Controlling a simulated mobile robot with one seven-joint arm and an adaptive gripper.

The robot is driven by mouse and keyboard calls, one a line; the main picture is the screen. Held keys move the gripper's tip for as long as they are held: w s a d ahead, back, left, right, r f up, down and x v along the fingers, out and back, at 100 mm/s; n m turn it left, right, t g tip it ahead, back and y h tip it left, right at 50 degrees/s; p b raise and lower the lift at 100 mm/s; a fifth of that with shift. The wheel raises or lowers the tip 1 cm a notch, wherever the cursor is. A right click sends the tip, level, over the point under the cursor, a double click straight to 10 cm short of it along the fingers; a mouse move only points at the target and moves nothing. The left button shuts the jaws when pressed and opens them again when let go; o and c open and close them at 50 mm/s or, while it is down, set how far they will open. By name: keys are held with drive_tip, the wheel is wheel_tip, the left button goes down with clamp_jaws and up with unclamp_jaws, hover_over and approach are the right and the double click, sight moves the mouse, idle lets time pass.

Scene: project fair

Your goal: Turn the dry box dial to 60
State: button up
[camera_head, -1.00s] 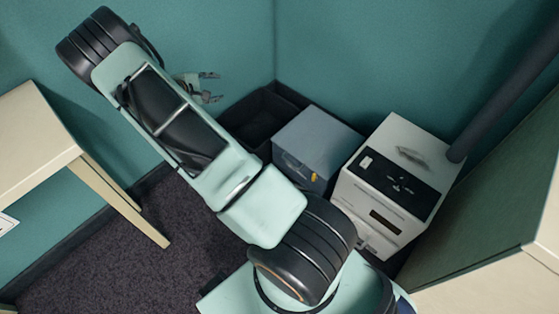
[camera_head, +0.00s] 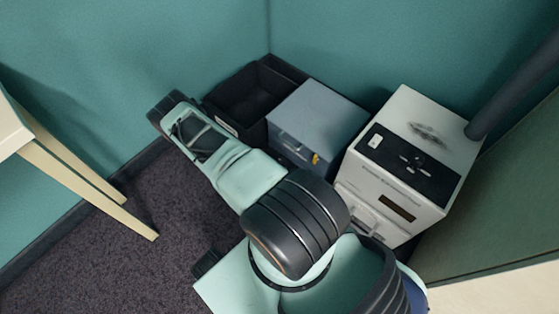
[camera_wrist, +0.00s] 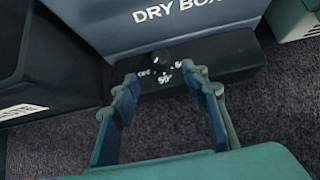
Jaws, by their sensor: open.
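The dry box (camera_head: 318,118) is a grey-blue box on the floor, between a black bin and a white machine. Its front with the "DRY BOX" lettering shows in the wrist view (camera_wrist: 125,30). A small dark dial (camera_wrist: 162,61) sits low on that front, on a black strip, with small white marks around it. My arm hides the gripper in the head view.
The black bin (camera_head: 225,118) stands close on the left of the dry box, and the white machine (camera_head: 400,170) close on its right. A pale table (camera_head: 80,175) stands at the far left. Dark carpet (camera_head: 110,245) in front is clear.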

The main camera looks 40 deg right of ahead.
sight(281, 160)
drive_tip(key=b+x, duration=0.4)
drive_tip(key=x, duration=0.5)
drive_tip(key=shift+d+f, duration=0.15)
drive_tip(key=shift+f, duration=0.05)
clamp_jaws()
